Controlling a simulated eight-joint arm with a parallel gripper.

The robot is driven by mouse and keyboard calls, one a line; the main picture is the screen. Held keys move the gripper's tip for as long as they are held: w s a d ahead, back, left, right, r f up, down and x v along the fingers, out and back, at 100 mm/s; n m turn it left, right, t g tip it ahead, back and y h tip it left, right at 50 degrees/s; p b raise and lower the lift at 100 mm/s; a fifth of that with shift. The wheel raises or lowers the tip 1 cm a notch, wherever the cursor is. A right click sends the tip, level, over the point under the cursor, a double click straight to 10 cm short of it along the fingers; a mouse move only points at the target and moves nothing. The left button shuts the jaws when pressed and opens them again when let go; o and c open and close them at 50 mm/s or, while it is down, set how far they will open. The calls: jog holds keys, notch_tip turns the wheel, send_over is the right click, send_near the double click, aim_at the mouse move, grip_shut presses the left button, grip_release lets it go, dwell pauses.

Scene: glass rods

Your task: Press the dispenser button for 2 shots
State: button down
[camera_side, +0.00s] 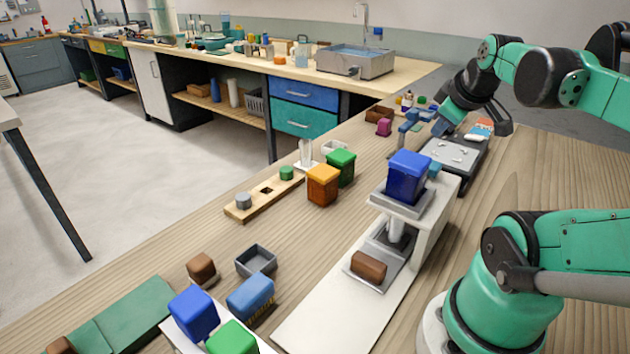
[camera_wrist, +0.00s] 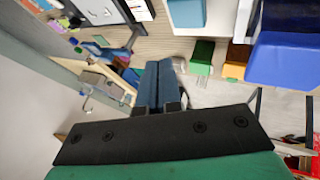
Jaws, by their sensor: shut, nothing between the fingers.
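The dispenser is a white stand (camera_side: 437,215) with a dark blue block-shaped hopper (camera_side: 408,176) on top and a pale nozzle below it. A brown block (camera_side: 369,266) sits in the grey tray under the nozzle. A small teal-blue piece (camera_side: 434,170), which looks like the button, shows on the stand's top behind the hopper; it also shows in the wrist view (camera_wrist: 187,12). My gripper (camera_side: 440,127) is beyond the dispenser in the side view, above the table and apart from the button. Its blue fingers (camera_wrist: 159,72) are together and empty.
A green block (camera_side: 341,168) and an orange block (camera_side: 322,185) stand left of the dispenser, near a wooden rack (camera_side: 263,196). A grey plate (camera_side: 452,153) and a blue bracket-like object (camera_side: 405,126) lie near my gripper. Blue and green blocks stand at the front left.

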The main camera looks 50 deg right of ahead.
aim_at(432, 165)
jog(key=shift+f, duration=1.95)
jog(key=shift+f, duration=0.1)
dwell(0.5)
jog(key=shift+f, duration=0.35)
jog(key=shift+f, duration=0.7)
dwell(0.6)
jog(key=shift+r, duration=1.15)
jog(key=shift+r, duration=2.5)
